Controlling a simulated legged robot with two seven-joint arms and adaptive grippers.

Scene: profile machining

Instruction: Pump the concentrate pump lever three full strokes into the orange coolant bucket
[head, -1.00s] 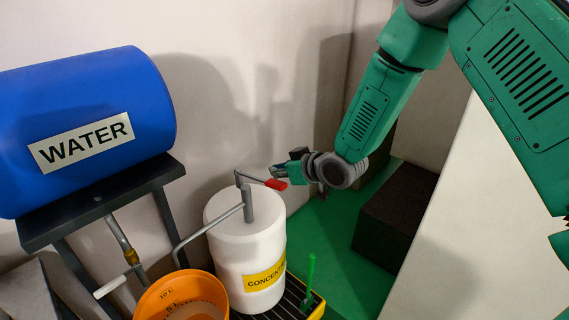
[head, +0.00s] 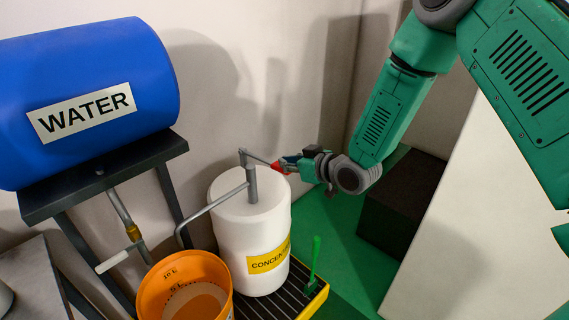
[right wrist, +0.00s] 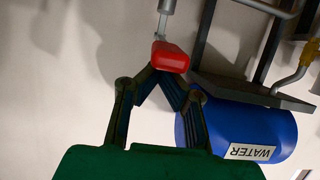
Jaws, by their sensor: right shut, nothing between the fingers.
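The white concentrate barrel (head: 240,228) stands upright with a grey pump post on its lid. The pump lever (head: 259,158) slopes slightly down to the right and ends in a red grip (head: 280,167). My right gripper (head: 287,163) is shut at the red grip; in the right wrist view its fingertips (right wrist: 162,76) meet at the near end of the red grip (right wrist: 170,57), and whether they touch it I cannot tell. The orange coolant bucket (head: 163,272) stands left of the barrel, near the pump's grey spout pipe (head: 212,207). My left gripper is not in view.
A blue water drum (head: 85,90) lies on a dark stand (head: 100,178), with a tap pipe below. A green-handled brush (head: 314,262) stands on the yellow-edged grate (head: 300,300) beside the barrel. A dark block (head: 400,205) and pale panel are at right.

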